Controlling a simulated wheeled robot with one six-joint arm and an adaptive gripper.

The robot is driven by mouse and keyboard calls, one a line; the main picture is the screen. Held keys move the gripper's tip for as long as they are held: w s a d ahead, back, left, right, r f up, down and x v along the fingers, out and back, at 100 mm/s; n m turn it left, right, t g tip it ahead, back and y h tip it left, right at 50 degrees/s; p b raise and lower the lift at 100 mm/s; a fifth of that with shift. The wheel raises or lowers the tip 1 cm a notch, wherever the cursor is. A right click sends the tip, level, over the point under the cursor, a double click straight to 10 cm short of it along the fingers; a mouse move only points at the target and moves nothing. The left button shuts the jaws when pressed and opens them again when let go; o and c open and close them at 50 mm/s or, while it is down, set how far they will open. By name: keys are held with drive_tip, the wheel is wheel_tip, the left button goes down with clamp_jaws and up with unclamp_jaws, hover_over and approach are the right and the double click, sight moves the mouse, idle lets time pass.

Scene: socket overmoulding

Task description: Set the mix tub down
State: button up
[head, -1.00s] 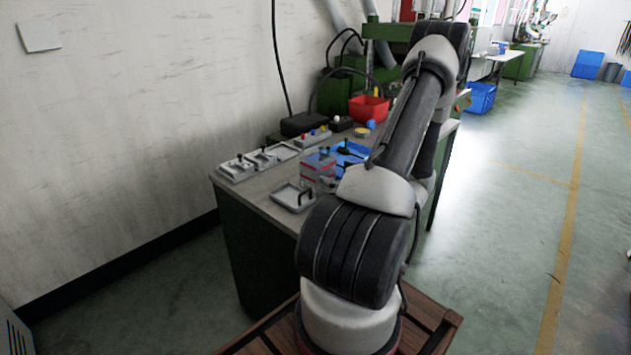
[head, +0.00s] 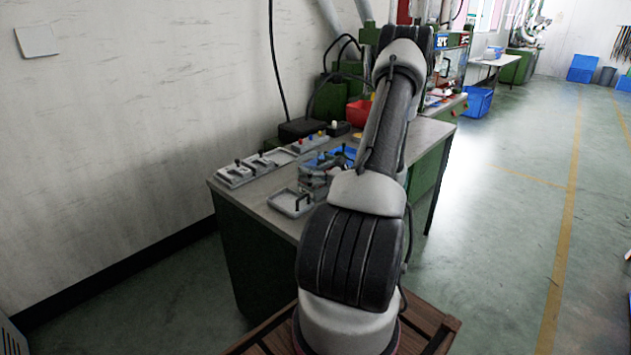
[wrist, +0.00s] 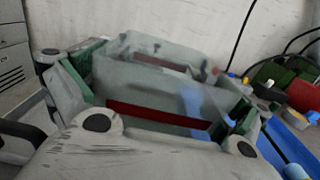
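The mix tub (wrist: 150,80) is a pale, see-through box with dark red bands, filling the middle of the wrist view. My gripper (wrist: 162,98) has a green-padded finger on each side of the tub, and the pads appear to press against its walls. The tub looks slightly tilted in this view. Its underside is hidden, so I cannot tell whether it touches the worktop. In the head view my arm covers most of the gripper area, and the tub cannot be made out clearly there.
Blue trays (head: 345,153) and a red bin (head: 358,112) stand further back. Green machinery is behind, and a wall lies on the left.

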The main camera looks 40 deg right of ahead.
drive_tip(key=c, duration=1)
drive_tip(key=shift+r, duration=0.1)
